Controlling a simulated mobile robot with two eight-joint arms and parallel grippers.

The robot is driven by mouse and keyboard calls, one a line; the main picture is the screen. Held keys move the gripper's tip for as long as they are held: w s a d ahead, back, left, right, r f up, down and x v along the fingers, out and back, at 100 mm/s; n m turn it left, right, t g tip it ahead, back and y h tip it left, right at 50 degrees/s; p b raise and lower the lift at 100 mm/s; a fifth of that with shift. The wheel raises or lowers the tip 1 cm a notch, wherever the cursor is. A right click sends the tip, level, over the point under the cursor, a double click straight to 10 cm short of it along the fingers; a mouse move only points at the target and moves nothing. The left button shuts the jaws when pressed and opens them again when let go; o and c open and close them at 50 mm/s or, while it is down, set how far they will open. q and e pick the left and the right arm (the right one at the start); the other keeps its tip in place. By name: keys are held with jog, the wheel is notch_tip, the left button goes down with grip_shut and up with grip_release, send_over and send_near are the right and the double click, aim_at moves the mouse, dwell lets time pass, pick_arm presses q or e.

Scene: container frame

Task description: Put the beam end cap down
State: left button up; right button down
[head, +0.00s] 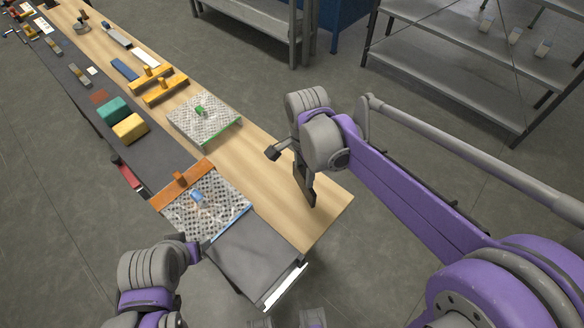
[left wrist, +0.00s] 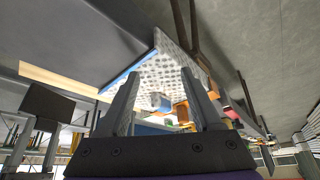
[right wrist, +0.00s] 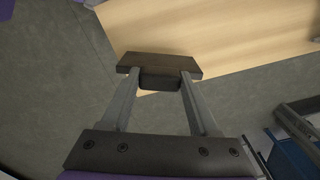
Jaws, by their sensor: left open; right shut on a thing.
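My right gripper (head: 299,172) is above the near right part of the wooden table. In the right wrist view its fingers (right wrist: 158,84) are shut on a dark brown bar with a block under it, which I take for the beam end cap (right wrist: 158,64). The cap is near the table's edge; whether it touches the table I cannot tell. In the head view the cap (head: 305,189) shows as a dark upright piece. My left gripper (left wrist: 163,85) is open and empty, beside the near perforated panel (left wrist: 172,72), which has a blue block (left wrist: 160,100) on it.
The wooden table (head: 265,165) has bare room below my right gripper. A second perforated panel (head: 190,125) with a green block lies farther back. An orange bar (head: 168,193) borders the near panel. Green and yellow blocks (head: 130,128) stand on the dark strip. Metal shelves (head: 440,75) stand behind.

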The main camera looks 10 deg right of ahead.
aim_at(303, 186)
notch_tip(303, 186, down, 7)
jog(key=shift+f, duration=0.15)
dwell(0.4)
jog(key=shift+f+b, duration=0.2)
jog(key=shift+b, duration=0.15)
jog(key=shift+c, duration=0.7)
grip_release()
jog(key=shift+r, duration=0.1)
